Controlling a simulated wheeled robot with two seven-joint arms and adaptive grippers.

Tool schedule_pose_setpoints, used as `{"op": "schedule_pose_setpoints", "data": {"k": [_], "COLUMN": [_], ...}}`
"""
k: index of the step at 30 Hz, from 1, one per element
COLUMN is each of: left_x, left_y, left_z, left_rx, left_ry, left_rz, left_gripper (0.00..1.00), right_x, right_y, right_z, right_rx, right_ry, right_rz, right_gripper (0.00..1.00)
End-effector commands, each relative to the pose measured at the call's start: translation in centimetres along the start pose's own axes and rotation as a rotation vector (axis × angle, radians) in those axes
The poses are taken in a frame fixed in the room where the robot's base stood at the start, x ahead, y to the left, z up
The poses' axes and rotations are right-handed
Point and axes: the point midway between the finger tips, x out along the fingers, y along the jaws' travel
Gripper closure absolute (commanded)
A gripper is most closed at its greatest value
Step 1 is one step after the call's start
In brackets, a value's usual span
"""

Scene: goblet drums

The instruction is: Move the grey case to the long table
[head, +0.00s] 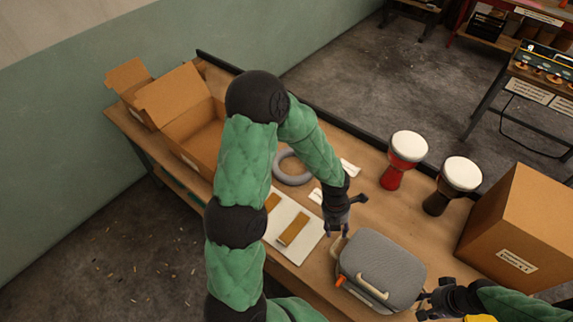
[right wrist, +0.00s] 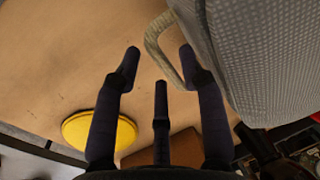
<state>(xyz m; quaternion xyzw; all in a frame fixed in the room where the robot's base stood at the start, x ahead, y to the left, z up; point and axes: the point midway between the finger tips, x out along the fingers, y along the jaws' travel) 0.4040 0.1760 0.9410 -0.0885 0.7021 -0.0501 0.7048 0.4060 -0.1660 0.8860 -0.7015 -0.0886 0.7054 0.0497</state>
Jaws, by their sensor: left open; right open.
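The grey case (head: 382,268) lies on the near right part of the wooden table (head: 300,262), with pale handles and an orange tag at its front left. My left gripper (head: 346,217) is open just above and behind the case's left handle, apart from it as far as I can see. My right gripper (head: 422,303) is open at the case's right end. In the right wrist view, the case (right wrist: 265,60) fills the upper right. Its pale handle (right wrist: 158,42) reaches between the open fingers of my right gripper (right wrist: 160,72). Which table is the long table is unclear.
Two goblet drums, red (head: 405,160) and dark (head: 451,186), and a closed cardboard box (head: 520,230) stand behind and right. A white board (head: 291,228), a grey ring (head: 292,168) and open boxes (head: 190,110) lie left. A yellow disc (right wrist: 98,131) is near my right gripper.

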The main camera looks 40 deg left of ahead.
Motion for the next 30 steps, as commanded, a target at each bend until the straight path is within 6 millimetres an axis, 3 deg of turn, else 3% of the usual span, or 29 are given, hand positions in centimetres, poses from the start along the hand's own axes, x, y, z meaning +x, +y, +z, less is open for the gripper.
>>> {"op": "schedule_pose_setpoints", "data": {"k": [6, 13, 19, 30], "left_x": [0.0, 0.0, 0.0, 0.0], "left_y": [0.0, 0.0, 0.0, 0.0], "left_z": [0.0, 0.0, 0.0, 0.0], "left_rx": [0.000, 0.000, 0.000, 0.000], "left_ry": [0.000, 0.000, 0.000, 0.000], "left_rz": [0.000, 0.000, 0.000, 0.000], "left_gripper": [0.59, 0.59, 0.59, 0.59], "right_x": [-4.6, -8.2, -9.6, -9.7], "right_y": [0.0, 0.0, 0.0, 0.0], "right_z": [-0.1, -0.1, 0.0, 0.0], "right_rx": [0.001, 0.001, 0.001, 0.000], "right_ry": [0.004, 0.003, 0.001, 0.000], "right_rz": [0.001, 0.000, -0.001, -0.001], "right_gripper": [0.59, 0.59, 0.59, 0.59]}}
